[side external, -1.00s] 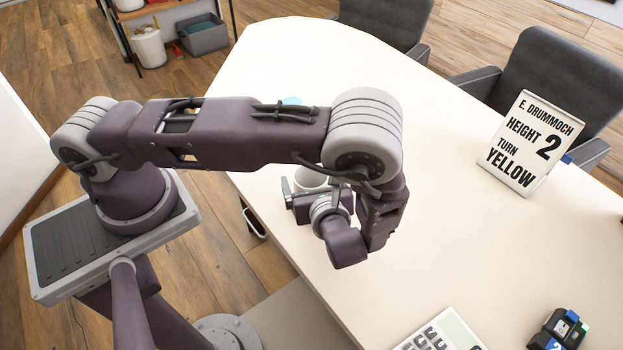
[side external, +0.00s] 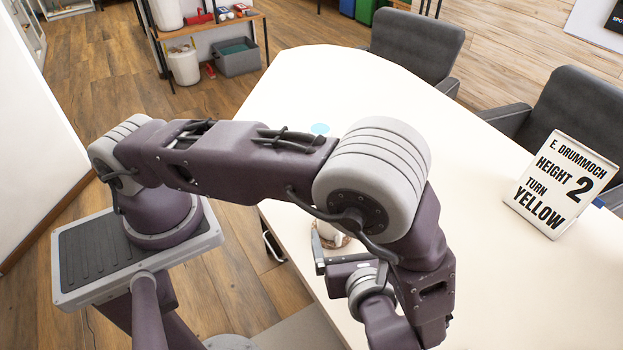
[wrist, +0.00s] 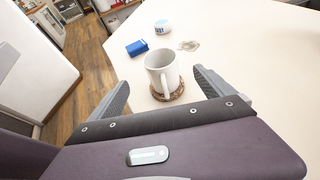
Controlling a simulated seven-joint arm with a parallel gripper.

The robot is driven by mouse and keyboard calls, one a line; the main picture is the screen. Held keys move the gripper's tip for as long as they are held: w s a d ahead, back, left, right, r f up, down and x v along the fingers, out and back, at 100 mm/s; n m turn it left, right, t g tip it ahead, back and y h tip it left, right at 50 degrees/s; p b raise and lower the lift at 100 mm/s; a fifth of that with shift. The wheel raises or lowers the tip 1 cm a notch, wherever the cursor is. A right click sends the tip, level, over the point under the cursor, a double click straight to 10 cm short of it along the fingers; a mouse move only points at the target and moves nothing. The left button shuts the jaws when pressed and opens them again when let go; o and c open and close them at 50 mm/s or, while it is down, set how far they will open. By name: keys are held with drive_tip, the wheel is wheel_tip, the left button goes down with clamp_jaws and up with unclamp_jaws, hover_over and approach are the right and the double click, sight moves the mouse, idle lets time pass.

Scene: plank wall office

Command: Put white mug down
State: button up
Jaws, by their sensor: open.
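The white mug (wrist: 160,68) stands upright on a round brown patterned coaster (wrist: 170,97) on the table in the wrist view. My gripper (wrist: 161,78) is open, with one finger to each side and on the near side of the mug; the fingers look apart from it. My gripper (side external: 318,255) is low over the table there, with one finger visible and the other hidden.
Beyond the mug lie a blue box (wrist: 137,48), a white round container (wrist: 162,27) and a small pale item (wrist: 189,46). A lettered sign (side external: 556,185) stands at the table's right.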

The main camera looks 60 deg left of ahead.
drive_tip(key=s+a+r+n+g+h, duration=0.2)
drive_tip(key=a+r+n+g+h, duration=0.15)
drive_tip(key=r+n, duration=0.4)
drive_tip(key=s+a+r+n+g+h, duration=0.25)
drive_tip(key=a+r+n, duration=0.2)
drive_tip(key=r, duration=0.55)
drive_tip(key=s+a+r+n+t+h, duration=0.1)
drive_tip(key=s+r+n+t+h, duration=0.5)
drive_tip(key=s+r+n, duration=0.2)
drive_tip(key=n, duration=0.2)
drive_tip(key=shift+a+r+n, duration=0.15)
drive_tip(key=shift+r+n, duration=0.15)
drive_tip(key=shift+n, duration=0.1)
